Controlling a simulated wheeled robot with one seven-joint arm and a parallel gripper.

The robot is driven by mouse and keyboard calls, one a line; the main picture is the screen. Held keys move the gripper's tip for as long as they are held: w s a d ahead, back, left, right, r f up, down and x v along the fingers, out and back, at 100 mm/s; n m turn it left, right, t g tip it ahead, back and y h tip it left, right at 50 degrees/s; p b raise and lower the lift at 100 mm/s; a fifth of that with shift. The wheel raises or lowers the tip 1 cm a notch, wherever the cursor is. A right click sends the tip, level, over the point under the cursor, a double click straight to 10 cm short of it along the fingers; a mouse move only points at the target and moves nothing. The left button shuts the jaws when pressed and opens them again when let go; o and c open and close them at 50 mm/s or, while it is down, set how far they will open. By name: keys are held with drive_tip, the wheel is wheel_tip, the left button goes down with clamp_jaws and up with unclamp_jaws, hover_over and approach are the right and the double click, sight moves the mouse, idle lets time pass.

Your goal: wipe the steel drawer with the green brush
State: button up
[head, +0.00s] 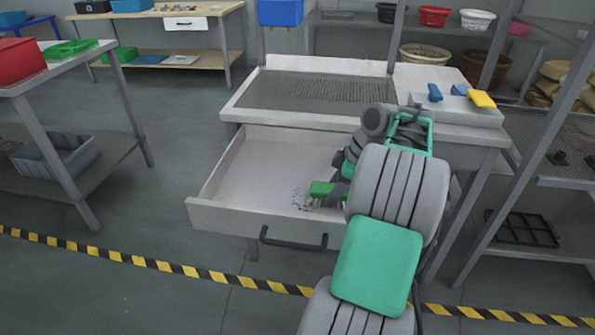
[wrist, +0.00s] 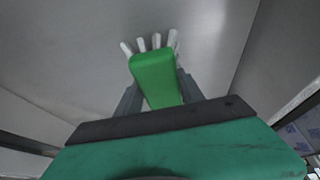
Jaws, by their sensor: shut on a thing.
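The steel drawer (head: 253,170) is pulled open below the grey-topped steel bench, with a dark handle on its front. A patch of dark specks (head: 302,199) lies on its floor, towards the front right. My gripper (head: 337,192) is inside the drawer's right part and is shut on the green brush (head: 320,189). In the wrist view the green brush (wrist: 154,78) sits between the fingers, its pale bristles pointing away over the drawer's bare floor (wrist: 70,60). The brush is beside the specks. I cannot tell whether the bristles touch the floor. My arm hides the drawer's right side.
A blue, a dark blue and a yellow item (head: 481,98) lie on the bench's right end. A side table (head: 25,88) with red and green bins stands at left. Striped tape (head: 152,263) crosses the floor in front. The drawer's left half is clear.

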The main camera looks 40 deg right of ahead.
wheel_tip(320, 180, up, 4)
drive_tip(key=shift+w+a+f+p, duration=0.1)
drive_tip(key=shift+f+p, duration=0.15)
drive_tip(key=shift+p, duration=0.95)
drive_tip(key=shift+r+p, duration=0.35)
wheel_tip(320, 180, up, 4)
drive_tip(key=p, duration=0.3)
drive_tip(key=shift+f, duration=0.1)
